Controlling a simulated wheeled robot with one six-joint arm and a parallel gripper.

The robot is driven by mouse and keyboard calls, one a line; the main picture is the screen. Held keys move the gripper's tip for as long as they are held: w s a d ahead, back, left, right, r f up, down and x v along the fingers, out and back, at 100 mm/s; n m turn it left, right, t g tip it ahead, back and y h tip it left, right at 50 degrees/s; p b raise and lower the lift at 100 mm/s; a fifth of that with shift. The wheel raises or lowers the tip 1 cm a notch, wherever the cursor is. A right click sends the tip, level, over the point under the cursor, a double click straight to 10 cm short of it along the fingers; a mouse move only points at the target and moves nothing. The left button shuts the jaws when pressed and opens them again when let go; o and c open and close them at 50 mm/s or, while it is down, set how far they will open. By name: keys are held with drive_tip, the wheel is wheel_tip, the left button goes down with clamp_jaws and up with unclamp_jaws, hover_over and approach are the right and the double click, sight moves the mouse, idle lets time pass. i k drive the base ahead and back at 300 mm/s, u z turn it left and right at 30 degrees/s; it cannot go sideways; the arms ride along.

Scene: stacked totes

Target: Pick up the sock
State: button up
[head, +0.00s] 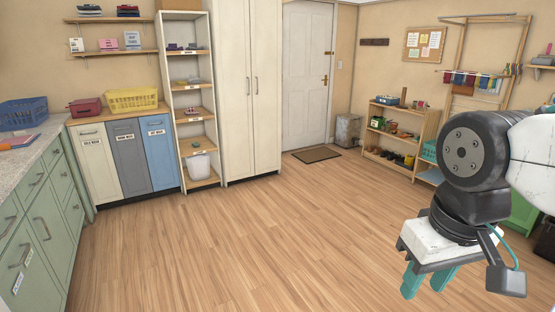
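I cannot make out a sock for certain. Several small coloured cloth pieces (470,79) hang from a rail on the wooden drying frame at the back right; they are too small to tell whether one is a sock. My gripper (425,284) is in the front right, pointing down above the floor. Its two teal fingers are apart, with nothing visible between them. It is far from the hanging cloth.
The wooden floor (240,240) is clear in the middle. Green drawers (45,225) stand left, with tall bins (128,160), an open shelf (187,115) and a cupboard (250,85) behind. A shoe rack (390,150) stands right of the door (305,75).

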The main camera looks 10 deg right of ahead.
sight(446, 77)
drive_tip(key=i, duration=2.85)
drive_tip(key=z, duration=1.95)
drive_tip(key=i, duration=4.7)
